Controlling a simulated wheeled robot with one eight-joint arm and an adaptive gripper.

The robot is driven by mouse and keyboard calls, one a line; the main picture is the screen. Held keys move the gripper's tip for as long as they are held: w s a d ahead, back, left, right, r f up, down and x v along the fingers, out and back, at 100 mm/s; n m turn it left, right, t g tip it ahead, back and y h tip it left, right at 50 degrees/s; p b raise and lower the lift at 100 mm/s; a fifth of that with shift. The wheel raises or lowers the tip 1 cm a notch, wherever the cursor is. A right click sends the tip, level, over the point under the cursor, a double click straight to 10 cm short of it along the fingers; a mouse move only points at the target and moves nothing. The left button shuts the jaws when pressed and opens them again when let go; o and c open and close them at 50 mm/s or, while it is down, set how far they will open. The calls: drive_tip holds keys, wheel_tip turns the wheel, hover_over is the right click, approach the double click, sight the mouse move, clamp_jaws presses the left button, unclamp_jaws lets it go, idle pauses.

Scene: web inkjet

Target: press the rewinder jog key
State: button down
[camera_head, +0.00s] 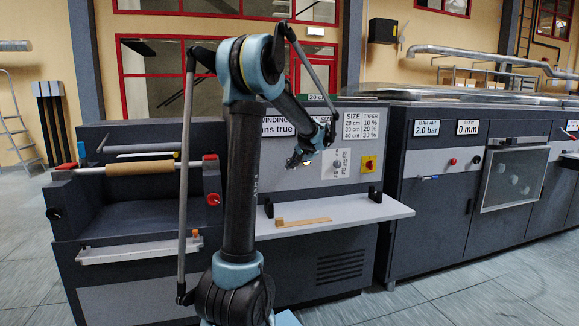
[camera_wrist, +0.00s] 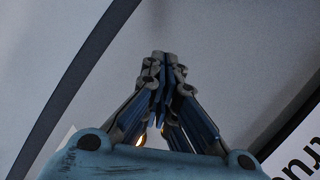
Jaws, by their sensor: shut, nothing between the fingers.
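My gripper (camera_head: 296,160) is in front of the grey upright face of the rewinder, left of a small light control panel (camera_head: 338,164). The panel carries several small controls, too small to tell which is the jog key. In the wrist view my gripper (camera_wrist: 161,62) is shut and empty, its fingertips together against a plain grey background. A small bright yellowish spot (camera_wrist: 142,138) shows behind the fingers, mostly hidden; I cannot tell what it is. Whether the fingertips touch the face is unclear.
A yellow plate with a red button (camera_head: 368,164) is right of the panel. A light shelf (camera_head: 360,214) juts out below, with a wooden piece (camera_head: 303,222) and black brackets on it. A lettered sign (camera_wrist: 302,145) shows at lower right in the wrist view. A roll (camera_head: 140,168) sits left.

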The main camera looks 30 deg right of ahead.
drive_tip(key=shift+s, duration=0.15)
drive_tip(key=s, duration=0.2)
drive_tip(key=s+a, duration=0.1)
drive_tip(key=s, duration=0.1)
drive_tip(key=shift+s+a, duration=0.1)
drive_tip(key=shift+s, duration=0.2)
idle(0.7)
drive_tip(key=s+a+f+n+g, duration=0.1)
drive_tip(key=s+a+n, duration=0.15)
drive_tip(key=a, duration=0.85)
drive_tip(key=s+a+f+n+g+y, duration=0.1)
drive_tip(key=s+a+f+n+g, duration=0.15)
drive_tip(key=a, duration=0.85)
drive_tip(key=s+a+f+n+g, duration=0.1)
drive_tip(key=s+a+n, duration=0.15)
drive_tip(key=a, duration=0.75)
drive_tip(key=s+a+f+n+g+h, duration=0.1)
drive_tip(key=s+a+f+n, duration=0.1)
drive_tip(key=s+a+f, duration=0.2)
drive_tip(key=s+a+f+n+g, duration=0.1)
drive_tip(key=s+a+f, duration=0.3)
drive_tip(key=s, duration=0.6)
drive_tip(key=s+a+f+n+g+h, duration=0.1)
drive_tip(key=s+a+f+n, duration=0.2)
drive_tip(key=s, duration=0.4)
wheel_tip(320, 180, down, 3)
drive_tip(key=shift+s+a+r+h, duration=0.1)
drive_tip(key=shift+s+a+h, duration=0.25)
drive_tip(key=shift+a, duration=0.3)
